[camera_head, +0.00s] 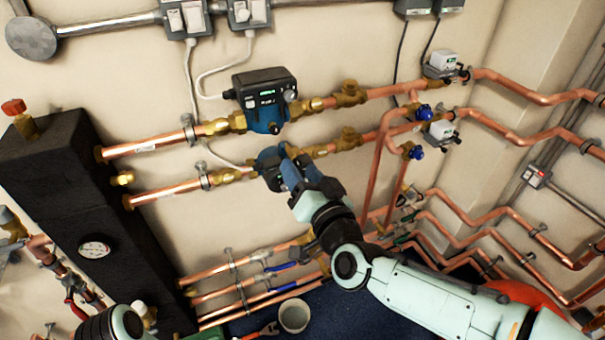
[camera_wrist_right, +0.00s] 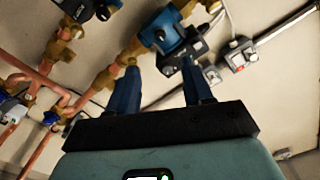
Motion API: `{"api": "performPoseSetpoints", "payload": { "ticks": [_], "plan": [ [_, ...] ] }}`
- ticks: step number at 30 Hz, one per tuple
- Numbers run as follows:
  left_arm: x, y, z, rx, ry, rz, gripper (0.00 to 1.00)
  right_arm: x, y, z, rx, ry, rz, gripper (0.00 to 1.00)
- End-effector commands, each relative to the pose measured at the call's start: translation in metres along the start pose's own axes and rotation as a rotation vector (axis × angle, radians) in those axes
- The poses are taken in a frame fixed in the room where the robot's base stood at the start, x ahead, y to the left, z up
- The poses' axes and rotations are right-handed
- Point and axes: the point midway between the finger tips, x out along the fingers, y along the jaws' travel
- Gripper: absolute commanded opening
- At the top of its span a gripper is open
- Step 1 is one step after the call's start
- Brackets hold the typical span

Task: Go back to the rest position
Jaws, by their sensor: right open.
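My right gripper (camera_head: 283,168) is up at the lower blue pump (camera_head: 268,158) on the lower copper pipe of the manifold. The gripper covers much of this pump in the head view. In the right wrist view the two dark blue fingers of the gripper (camera_wrist_right: 160,68) stand apart, with nothing held between them. The blue pump (camera_wrist_right: 163,28) shows just beyond the fingertips there; I cannot tell whether they touch it. A teal and black piece of my left arm shows at the bottom left of the head view, but its gripper does not.
An upper pump (camera_head: 263,98) with a lit display sits on the pipe above. A black insulated block (camera_head: 60,190) with a gauge stands left. Copper pipes with valves (camera_head: 423,112) run right. A white bucket (camera_head: 294,315) stands on the blue floor below.

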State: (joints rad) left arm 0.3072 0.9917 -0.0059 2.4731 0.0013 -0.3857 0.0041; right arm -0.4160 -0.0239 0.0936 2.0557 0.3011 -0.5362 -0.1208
Motion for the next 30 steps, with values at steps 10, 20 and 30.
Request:
{"api": "performPoseSetpoints", "payload": {
  "ticks": [10,20,30],
  "plan": [
    [0.000,0.000,0.000,0.000,0.000,0.000,0.51,0.001,0.000,0.001,-0.001,-0.001,0.001,0.51],
    [-0.013,0.005,-0.001,0.002,0.004,0.002,0.51,0.015,0.089,0.118,-0.035,-0.271,0.159,0.51],
    [-0.036,0.014,-0.003,0.005,0.013,0.005,0.51,-0.078,0.231,0.315,0.031,-0.781,0.424,0.51]
  ]
}}
